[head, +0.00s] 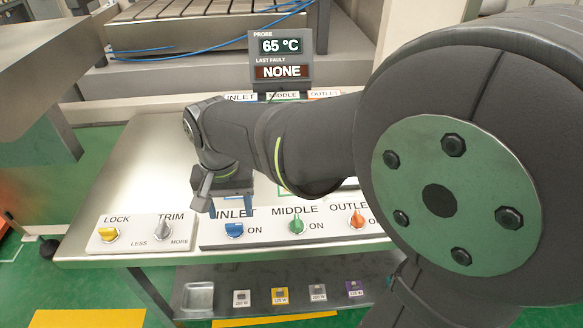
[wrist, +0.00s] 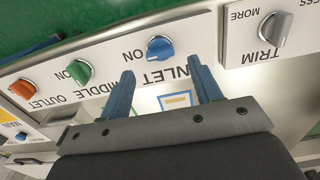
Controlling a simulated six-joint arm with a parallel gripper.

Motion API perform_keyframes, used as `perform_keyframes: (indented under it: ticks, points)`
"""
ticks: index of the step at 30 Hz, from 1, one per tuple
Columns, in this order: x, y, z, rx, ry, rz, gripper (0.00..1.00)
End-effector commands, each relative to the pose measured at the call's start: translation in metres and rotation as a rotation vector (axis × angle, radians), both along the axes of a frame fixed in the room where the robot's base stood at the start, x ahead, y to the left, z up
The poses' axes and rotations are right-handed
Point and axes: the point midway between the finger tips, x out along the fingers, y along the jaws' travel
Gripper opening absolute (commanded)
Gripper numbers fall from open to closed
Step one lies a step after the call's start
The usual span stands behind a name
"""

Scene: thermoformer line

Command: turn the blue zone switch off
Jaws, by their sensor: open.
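The blue zone switch (head: 234,230) sits on the control panel under the label INLET, with ON printed to its right. It also shows in the wrist view (wrist: 160,48), just beyond my fingertips, between them and slightly toward the left one. My gripper (head: 231,207) is above and behind the blue switch in the head view. In the wrist view my gripper (wrist: 164,80) has its two blue fingers apart and empty. They appear clear of the switch.
A green MIDDLE switch (head: 297,223) and an orange OUTLET switch (head: 357,218) stand to the right. A yellow LOCK switch (head: 108,234) and a grey TRIM knob (head: 163,230) stand to the left. A display (head: 281,60) reads 65 °C and NONE. A lower shelf (head: 262,305) holds small blocks.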

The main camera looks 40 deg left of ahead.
Motion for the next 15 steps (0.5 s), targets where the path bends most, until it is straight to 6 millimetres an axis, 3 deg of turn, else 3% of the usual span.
perform_keyframes:
  ticks: [6,15]
  points:
    - [0.000,0.000,-0.034,-0.003,0.000,0.000,0.58]
    - [0.000,0.000,-0.047,0.000,0.000,0.000,0.58]
